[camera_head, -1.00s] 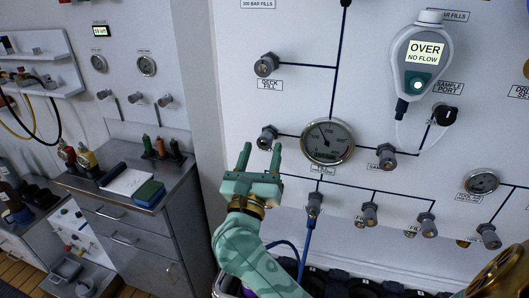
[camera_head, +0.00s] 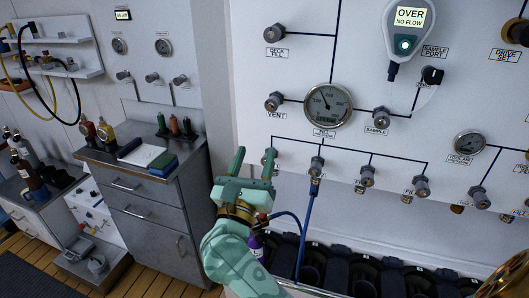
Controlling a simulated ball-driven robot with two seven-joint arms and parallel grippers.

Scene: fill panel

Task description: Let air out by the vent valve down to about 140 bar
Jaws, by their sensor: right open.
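The vent valve (camera_head: 274,101) is a grey knob on the white panel with the label VENT just below it. A dark line joins it to the round fill pressure gauge (camera_head: 327,106) on its right. The gauge needle points up and slightly left; its numbers are too small to read surely. My right gripper (camera_head: 255,153) is open with its two green fingers pointing up, empty, below and slightly left of the vent valve and apart from it in the picture. One finger overlaps a lower-row valve (camera_head: 270,157). My left gripper is not in view.
A sample valve (camera_head: 380,117) and deck fill valve (camera_head: 273,33) are nearby. A handheld meter (camera_head: 408,38) reads OVER NO FLOW. A steel cabinet (camera_head: 150,215) stands left.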

